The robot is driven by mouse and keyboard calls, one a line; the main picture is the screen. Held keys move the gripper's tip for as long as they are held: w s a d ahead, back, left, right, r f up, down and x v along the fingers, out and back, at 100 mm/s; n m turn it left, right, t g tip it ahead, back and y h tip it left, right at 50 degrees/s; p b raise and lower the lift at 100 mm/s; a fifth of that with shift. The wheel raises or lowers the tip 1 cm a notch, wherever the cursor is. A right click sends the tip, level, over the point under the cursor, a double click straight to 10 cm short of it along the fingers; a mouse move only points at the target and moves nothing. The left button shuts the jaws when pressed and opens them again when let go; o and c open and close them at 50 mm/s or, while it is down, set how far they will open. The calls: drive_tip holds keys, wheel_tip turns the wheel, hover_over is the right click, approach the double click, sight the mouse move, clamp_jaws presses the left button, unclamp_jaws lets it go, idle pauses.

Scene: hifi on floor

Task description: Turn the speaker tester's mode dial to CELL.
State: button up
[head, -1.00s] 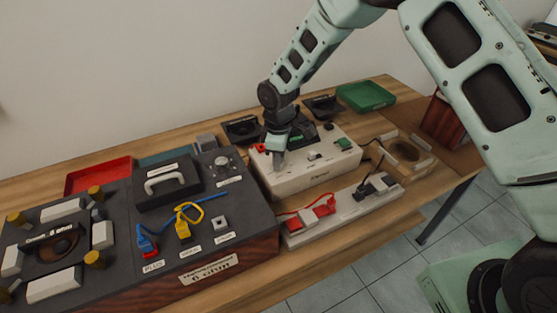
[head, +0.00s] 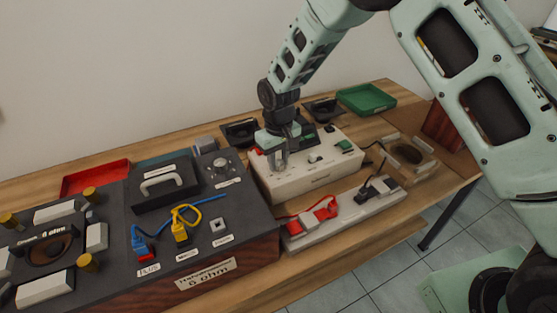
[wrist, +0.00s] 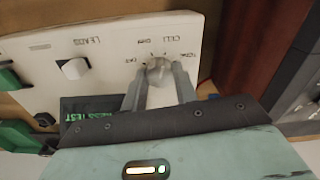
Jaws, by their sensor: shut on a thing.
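The speaker tester (head: 308,176) is a cream box in the middle of the bench in the head view. Its mode dial (wrist: 158,71) is a small round grey knob in the wrist view, with upside-down markings around it, CELL among them. My gripper (head: 279,165) reaches down to the left part of the tester's top and hides the dial in the head view. In the wrist view my gripper (wrist: 160,78) has one finger on each side of the dial and is shut on it. I cannot make out where the dial points.
A second knob (wrist: 75,68) marked LEADS sits beside the dial. The black-topped 6 ohm box (head: 225,237) with cables stands left of the tester. A white strip with red clips (head: 322,217) lies in front. Red (head: 95,178) and green (head: 366,98) trays stand farther off.

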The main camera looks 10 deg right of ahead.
sight(279, 162)
drive_tip(key=shift+m, duration=0.4)
drive_tip(key=o, duration=1)
drive_tip(key=shift+r, duration=0.15)
wheel_tip(279, 162, up, 17)
drive_tip(key=shift+r+b, duration=0.1)
drive_tip(key=shift+b, duration=0.9)
